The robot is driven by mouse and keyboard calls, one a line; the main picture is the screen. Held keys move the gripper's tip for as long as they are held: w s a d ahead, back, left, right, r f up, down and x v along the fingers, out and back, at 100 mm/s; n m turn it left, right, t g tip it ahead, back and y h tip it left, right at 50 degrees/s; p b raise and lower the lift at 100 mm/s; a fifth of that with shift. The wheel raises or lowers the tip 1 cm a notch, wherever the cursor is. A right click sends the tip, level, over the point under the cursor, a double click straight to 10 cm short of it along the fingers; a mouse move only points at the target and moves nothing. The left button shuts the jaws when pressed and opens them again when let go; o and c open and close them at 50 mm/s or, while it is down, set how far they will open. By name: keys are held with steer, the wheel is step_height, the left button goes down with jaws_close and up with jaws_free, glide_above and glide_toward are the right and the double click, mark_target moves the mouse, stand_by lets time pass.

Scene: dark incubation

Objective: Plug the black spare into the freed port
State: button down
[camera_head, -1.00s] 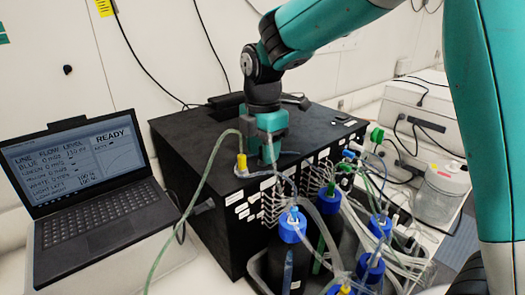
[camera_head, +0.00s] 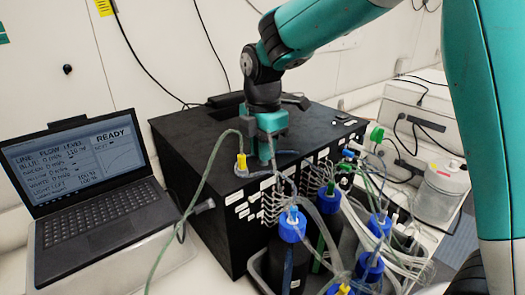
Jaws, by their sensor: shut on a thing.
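My gripper (camera_head: 268,160) points down at the front top edge of the black box (camera_head: 205,150), above its row of labelled ports (camera_head: 275,205). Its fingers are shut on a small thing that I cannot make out. I cannot tell the black spare apart from the dark box, nor which port is free. A yellow plug (camera_head: 241,163) on a pale green tube is at the top edge, just left of my gripper. Clear tubing runs close to the fingers on the right.
Blue-capped bottles (camera_head: 292,228) and many tubes crowd the tray (camera_head: 256,268) in front of the box. A laptop (camera_head: 80,165) showing READY stands at left. A grey connector with a cable (camera_head: 203,206) is at the box's left side. The box top is mostly clear.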

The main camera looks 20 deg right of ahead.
steer(key=shift+r, duration=0.15)
steer(key=shift+r+p, duration=2.7)
steer(key=shift+r, duration=0.2)
